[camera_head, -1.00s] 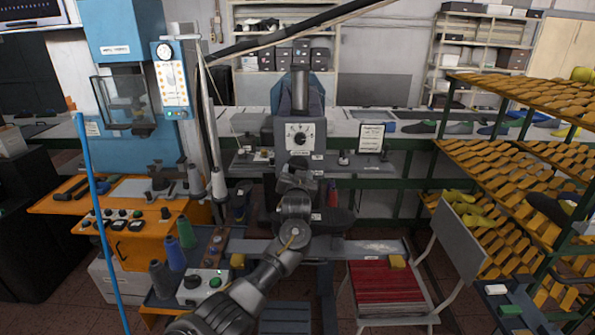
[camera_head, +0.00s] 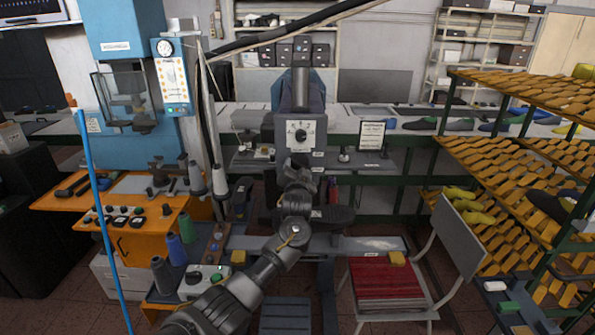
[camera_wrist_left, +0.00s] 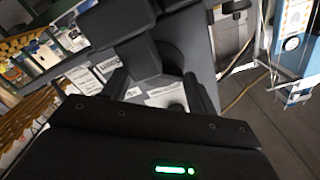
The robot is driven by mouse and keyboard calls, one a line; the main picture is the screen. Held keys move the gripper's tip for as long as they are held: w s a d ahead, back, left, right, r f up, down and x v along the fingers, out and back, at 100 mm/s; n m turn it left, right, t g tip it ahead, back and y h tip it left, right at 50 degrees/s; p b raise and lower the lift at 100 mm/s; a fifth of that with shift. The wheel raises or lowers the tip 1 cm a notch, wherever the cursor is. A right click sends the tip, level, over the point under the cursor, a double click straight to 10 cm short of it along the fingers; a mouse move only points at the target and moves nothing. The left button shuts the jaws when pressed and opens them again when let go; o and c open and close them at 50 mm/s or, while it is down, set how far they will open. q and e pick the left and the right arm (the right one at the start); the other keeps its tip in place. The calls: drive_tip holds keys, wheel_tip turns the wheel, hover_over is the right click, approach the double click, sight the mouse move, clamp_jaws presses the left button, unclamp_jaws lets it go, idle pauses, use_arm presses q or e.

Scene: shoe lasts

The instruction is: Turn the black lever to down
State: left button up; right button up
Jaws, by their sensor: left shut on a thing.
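The grey machine (camera_head: 300,100) stands in the middle of the head view, with a black dial on a white plate (camera_head: 299,134). My left gripper (camera_head: 298,166) is at the machine's front, just below that plate, and my arm hides much of what is there. In the left wrist view my left gripper (camera_wrist_left: 155,74) has its fingers on either side of a dark part, which I take to be the black lever (camera_wrist_left: 140,56). The gripper is shut on it. The lever's exact angle is hard to read. My right gripper is not in view.
A blue machine (camera_head: 128,70) with an orange table (camera_head: 70,203) and thread cones stands at the left. A chair with a red seat (camera_head: 380,291) is at the front right. Racks of orange lasts (camera_head: 500,165) fill the right side. A blue pole (camera_head: 97,200) rises at the left.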

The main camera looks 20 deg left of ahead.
use_arm(q)
drive_tip(key=o, duration=1)
drive_tip(key=b+v, duration=0.3)
drive_tip(key=v, duration=0.7)
drive_tip(key=shift+s, duration=0.4)
